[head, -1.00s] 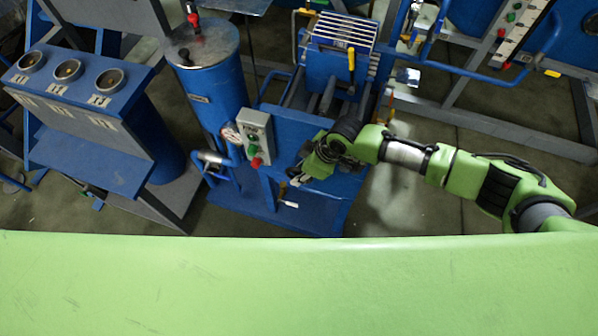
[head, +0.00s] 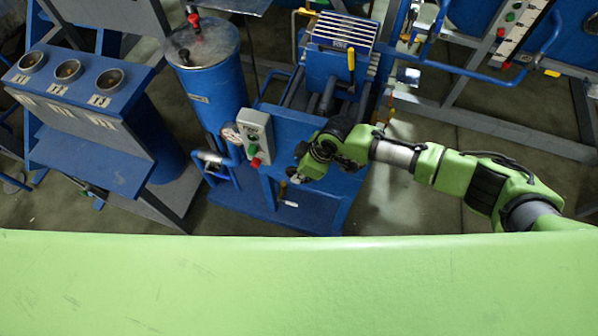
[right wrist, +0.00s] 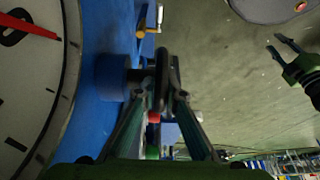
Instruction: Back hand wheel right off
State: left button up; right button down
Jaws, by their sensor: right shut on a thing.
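The hand wheel (right wrist: 162,80) shows edge-on in the right wrist view as a dark, narrow rim on a blue hub (right wrist: 118,78). My right gripper (right wrist: 166,88) has its two fingers closed on the rim from either side. In the head view my right gripper (head: 298,175) is at the front of the blue machine (head: 290,125), right of the grey control box. The wheel is hidden there by the gripper and wrist. My left gripper (right wrist: 276,44) shows at the right of the right wrist view, fingers apart and empty. It is out of the head view.
A large dial gauge (right wrist: 30,75) is close at the left of the wrist view. The grey control box (head: 255,137) with green and red buttons is beside my right gripper. A blue cylinder (head: 210,80) stands behind. A yellow-handled lever (head: 351,60) stands above the machine.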

jog(key=shift+a+g+h+p, duration=0.2)
jog(key=shift+g+h+p, duration=0.1)
jog(key=shift+h, duration=0.6)
jog(key=shift+w+h, duration=0.1)
jog(key=shift+h, duration=0.6)
jog(key=shift+a+f+g+h+b, duration=0.15)
jog(key=shift+g+h+b, duration=0.25)
jog(key=shift+h+b, duration=0.3)
jog(key=shift+g+h+b, duration=0.3)
jog(key=shift+h+b, duration=0.35)
jog(key=shift+h, duration=0.05)
jog(key=c, duration=2.1)
grip_release()
jog(key=shift+c, duration=0.2)
